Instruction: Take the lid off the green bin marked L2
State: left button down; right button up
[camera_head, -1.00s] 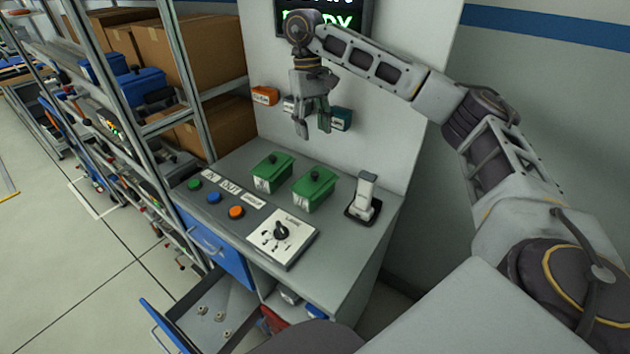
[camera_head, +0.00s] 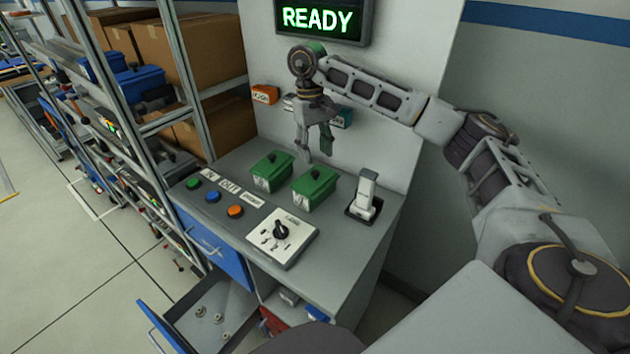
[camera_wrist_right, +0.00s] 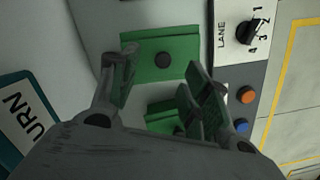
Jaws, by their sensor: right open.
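Two green lidded bins stand side by side on the grey bench, the left bin (camera_head: 266,180) and the right bin (camera_head: 311,195). Each lid has a dark round knob; the front labels are too small to read surely, so I cannot tell which is L2. My right gripper (camera_head: 316,155) is open and empty, pointing down above and just behind the right bin. In the right wrist view, the right bin's lid (camera_wrist_right: 138,68) and knob lie between my fingertips (camera_wrist_right: 158,68). The left bin (camera_wrist_right: 160,107) is partly hidden behind a finger. My left gripper is not in view.
A lane dial panel (camera_head: 296,245), green, blue and orange buttons (camera_head: 235,211) and a grey device in a dark holder (camera_head: 362,207) surround the bins. A READY screen (camera_head: 318,20) and small wall boxes (camera_head: 265,94) are behind. A drawer (camera_head: 205,325) stands open below.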

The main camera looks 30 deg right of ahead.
aim_at(315, 172)
jog(key=shift+s+f, duration=0.1)
jog(key=shift+f, duration=0.45)
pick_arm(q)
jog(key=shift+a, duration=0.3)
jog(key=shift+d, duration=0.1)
pick_arm(e)
jog(key=shift+f, duration=0.1)
jog(key=shift+a+f, duration=0.15)
jog(key=shift+f, duration=0.45)
notch_tip(315, 172, down, 3)
jog(key=shift+s+a+r+p, duration=0.1)
jog(key=shift+s+r+p, duration=0.05)
jog(key=shift+p, duration=0.15)
jog(key=shift+s+f, duration=0.1)
jog(key=shift+f, duration=0.45)
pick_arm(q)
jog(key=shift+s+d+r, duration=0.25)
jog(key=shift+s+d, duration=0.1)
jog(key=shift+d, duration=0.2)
pick_arm(e)
jog(key=shift+c, duration=0.3)
